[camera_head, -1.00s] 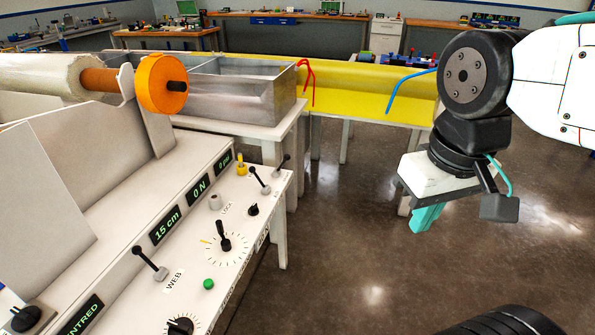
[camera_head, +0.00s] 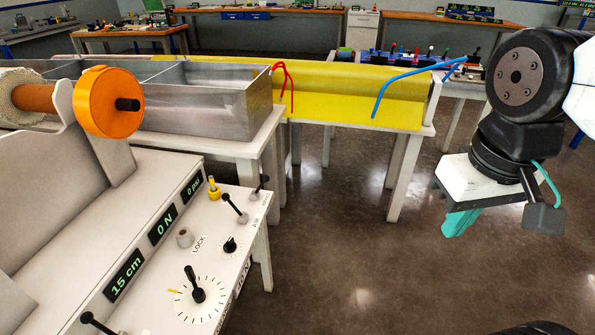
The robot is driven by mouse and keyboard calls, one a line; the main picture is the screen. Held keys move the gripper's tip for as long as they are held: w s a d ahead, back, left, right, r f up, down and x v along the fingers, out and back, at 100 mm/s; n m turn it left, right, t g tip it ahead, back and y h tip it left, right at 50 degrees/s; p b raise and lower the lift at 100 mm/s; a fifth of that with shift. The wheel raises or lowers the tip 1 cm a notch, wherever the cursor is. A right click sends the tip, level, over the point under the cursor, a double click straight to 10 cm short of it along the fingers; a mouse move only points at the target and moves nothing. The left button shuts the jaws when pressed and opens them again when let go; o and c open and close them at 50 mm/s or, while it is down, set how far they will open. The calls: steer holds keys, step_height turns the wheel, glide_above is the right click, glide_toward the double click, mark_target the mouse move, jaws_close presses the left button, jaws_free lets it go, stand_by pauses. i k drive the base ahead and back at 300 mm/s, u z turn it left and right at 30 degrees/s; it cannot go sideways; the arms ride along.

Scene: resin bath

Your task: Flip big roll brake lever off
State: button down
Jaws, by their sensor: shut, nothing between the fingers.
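A white roll (camera_head: 17,90) on a brown core sits at the far left, with an orange disc (camera_head: 98,102) at its end. Below it is a white control panel (camera_head: 150,300). A black-knobbed lever (camera_head: 233,205) tilts up at the panel's far part, and a second lever (camera_head: 262,187) stands just beyond it. A third lever (camera_head: 95,322) is cut by the bottom edge. I cannot tell which is the big roll brake lever. My gripper (camera_head: 461,222) has teal fingers, is shut and empty, and hangs over open floor, well right of the panel.
A metal tank (camera_head: 230,105) and a yellow trough (camera_head: 335,95) stand behind on white tables. The floor (camera_head: 350,260) between panel and gripper is clear.

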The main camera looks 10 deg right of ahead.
mark_target(265, 177)
steer(key=u, duration=0.1)
steer(key=i, duration=0.9)
steer(key=u, duration=0.4)
